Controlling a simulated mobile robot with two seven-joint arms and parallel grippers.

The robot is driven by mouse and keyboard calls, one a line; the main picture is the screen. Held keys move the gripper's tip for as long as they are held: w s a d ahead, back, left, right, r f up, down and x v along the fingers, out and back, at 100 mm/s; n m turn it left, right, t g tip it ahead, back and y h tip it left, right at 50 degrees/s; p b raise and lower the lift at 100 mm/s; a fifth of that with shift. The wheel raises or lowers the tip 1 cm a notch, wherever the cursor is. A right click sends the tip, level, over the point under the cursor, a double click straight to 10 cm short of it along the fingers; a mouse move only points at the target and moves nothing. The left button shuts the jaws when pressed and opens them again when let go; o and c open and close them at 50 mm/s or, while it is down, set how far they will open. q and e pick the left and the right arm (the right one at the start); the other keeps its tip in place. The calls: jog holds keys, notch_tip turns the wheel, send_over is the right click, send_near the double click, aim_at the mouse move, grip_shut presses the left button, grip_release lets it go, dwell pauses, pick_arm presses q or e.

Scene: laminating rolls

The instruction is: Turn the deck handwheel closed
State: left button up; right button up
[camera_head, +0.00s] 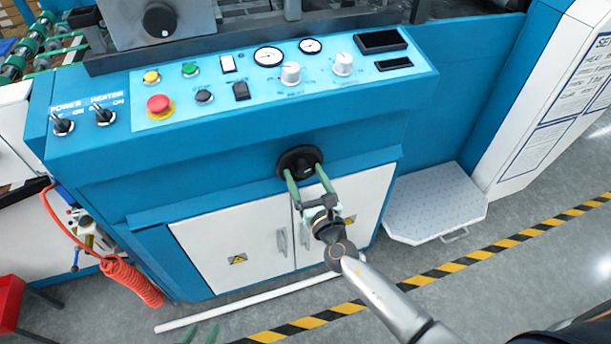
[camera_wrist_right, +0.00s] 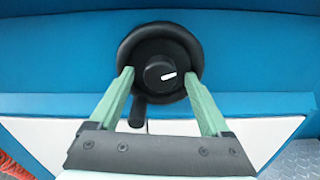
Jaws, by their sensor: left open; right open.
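The deck handwheel (camera_head: 299,155) is a black round wheel on the front of the blue machine, above the white cabinet doors. In the right wrist view the wheel (camera_wrist_right: 160,38) has a hub with a white mark and a dark handle (camera_wrist_right: 138,113) at its lower left. My right gripper (camera_head: 304,171) is open at the wheel, its green fingers on either side of the hub, overlapping the rim. I cannot tell whether they touch it. My left gripper (camera_head: 200,334) shows only as green fingertips at the bottom edge, away from the wheel, open and empty.
The control panel (camera_head: 215,80) with knobs, gauges and a red button (camera_head: 159,106) sits above the wheel. A white step plate (camera_head: 435,205) stands at right. A red coiled hose (camera_head: 132,281) hangs at left. A white bar (camera_head: 245,305) lies on the floor.

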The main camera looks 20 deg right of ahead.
grip_shut()
dwell(0.7)
